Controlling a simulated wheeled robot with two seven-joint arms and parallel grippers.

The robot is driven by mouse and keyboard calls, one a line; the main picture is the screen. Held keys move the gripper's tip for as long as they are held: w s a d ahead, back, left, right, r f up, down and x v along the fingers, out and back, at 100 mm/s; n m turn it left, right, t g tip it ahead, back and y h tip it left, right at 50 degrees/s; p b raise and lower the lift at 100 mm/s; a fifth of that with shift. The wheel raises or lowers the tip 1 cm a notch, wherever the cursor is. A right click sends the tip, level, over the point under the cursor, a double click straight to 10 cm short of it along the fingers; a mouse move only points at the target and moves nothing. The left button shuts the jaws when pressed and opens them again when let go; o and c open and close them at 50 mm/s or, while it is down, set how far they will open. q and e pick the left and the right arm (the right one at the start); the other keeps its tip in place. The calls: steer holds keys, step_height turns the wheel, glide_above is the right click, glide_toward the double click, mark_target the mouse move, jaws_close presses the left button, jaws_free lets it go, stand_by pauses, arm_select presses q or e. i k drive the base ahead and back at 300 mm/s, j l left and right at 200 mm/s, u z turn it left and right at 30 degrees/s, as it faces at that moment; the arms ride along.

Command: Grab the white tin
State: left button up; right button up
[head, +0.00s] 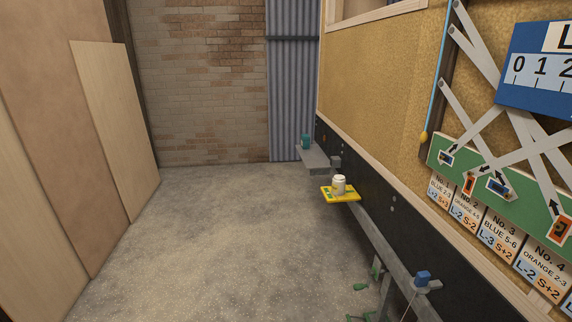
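The white tin (339,184) stands upright on a small yellow tray (343,196) that sticks out from the wall on the right side of the head view. It is a short pale cylinder and looks small and some way off. Neither of my grippers shows in the head view, and nothing touches the tin apart from the tray under it.
Behind the tin, a teal cylinder (305,141) stands on a grey shelf (312,158). Pale boards (117,125) line the left wall.

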mark_target(338, 184)
steer(key=i+j, duration=0.1)
steer(key=i, duration=0.45)
steer(key=i+z, duration=0.1)
steer(key=i, duration=0.5)
steer(key=i+j, duration=0.15)
steer(key=i, duration=0.4)
